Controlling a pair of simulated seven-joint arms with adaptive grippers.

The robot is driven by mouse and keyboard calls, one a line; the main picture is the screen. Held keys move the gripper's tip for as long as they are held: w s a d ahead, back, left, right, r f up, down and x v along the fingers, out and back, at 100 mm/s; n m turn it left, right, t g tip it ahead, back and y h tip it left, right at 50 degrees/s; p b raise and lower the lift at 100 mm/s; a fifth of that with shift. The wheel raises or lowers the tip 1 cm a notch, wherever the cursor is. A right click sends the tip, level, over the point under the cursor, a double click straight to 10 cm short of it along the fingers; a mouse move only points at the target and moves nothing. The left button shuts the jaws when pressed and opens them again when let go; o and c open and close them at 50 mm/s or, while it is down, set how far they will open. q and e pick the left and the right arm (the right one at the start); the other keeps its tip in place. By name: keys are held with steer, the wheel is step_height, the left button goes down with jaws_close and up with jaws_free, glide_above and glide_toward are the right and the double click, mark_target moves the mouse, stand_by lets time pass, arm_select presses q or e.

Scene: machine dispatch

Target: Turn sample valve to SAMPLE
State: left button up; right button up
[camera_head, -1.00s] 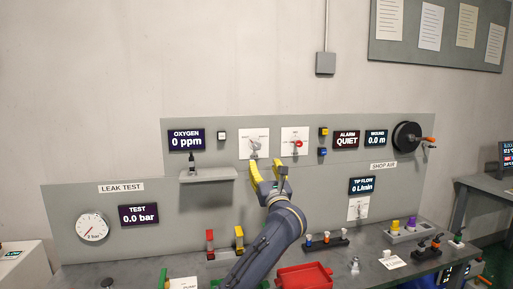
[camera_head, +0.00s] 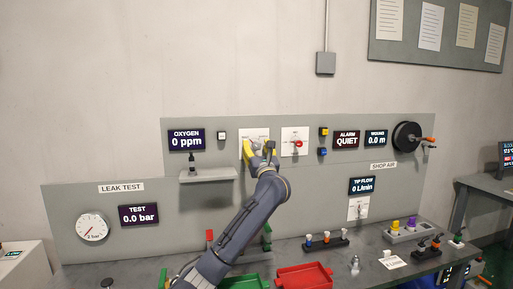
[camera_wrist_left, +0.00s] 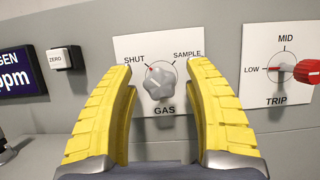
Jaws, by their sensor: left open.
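The sample valve is a grey lobed knob (camera_wrist_left: 160,82) on a white plate (camera_wrist_left: 131,46) marked SHUT, SAMPLE and GAS. In the left wrist view its red mark points up-left, toward SHUT. My left gripper (camera_wrist_left: 163,92) is open, its two yellow fingers on either side of the knob with gaps to it. I cannot tell how far the fingertips are from the panel. In the head view the left gripper (camera_head: 257,151) is in front of the valve plate (camera_head: 254,134) and hides most of the knob. My right gripper is not in view.
Right of the valve is the TRIP plate with a red knob (camera_wrist_left: 306,71), close to the right finger. The ZERO button (camera_wrist_left: 59,58) is to the left. A shelf (camera_head: 208,175) juts out lower left. Green (camera_head: 243,282) and red (camera_head: 304,277) trays are on the bench.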

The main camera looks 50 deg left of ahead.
arm_select(q)
steer(key=shift+o, duration=0.2)
jaws_close()
stand_by(0.3)
steer(key=shift+m, duration=0.5)
steer(key=m+t+h, duration=0.1)
steer(key=m, duration=0.2)
steer(key=m+t+h, duration=0.1)
steer(key=m, duration=0.2)
steer(key=shift+t, duration=0.4)
steer(key=m+h, duration=0.1)
steer(key=m, duration=0.2)
steer(key=m+t+h, duration=0.1)
steer(key=m, duration=0.2)
steer(key=shift+t+h, duration=0.3)
steer(key=shift+h, duration=0.1)
steer(key=m+h, duration=0.2)
steer(key=m, duration=0.3)
steer(key=shift+m+g+h, duration=0.5)
steer(key=shift+m+h, duration=0.2)
steer(key=shift+m, duration=1.5)
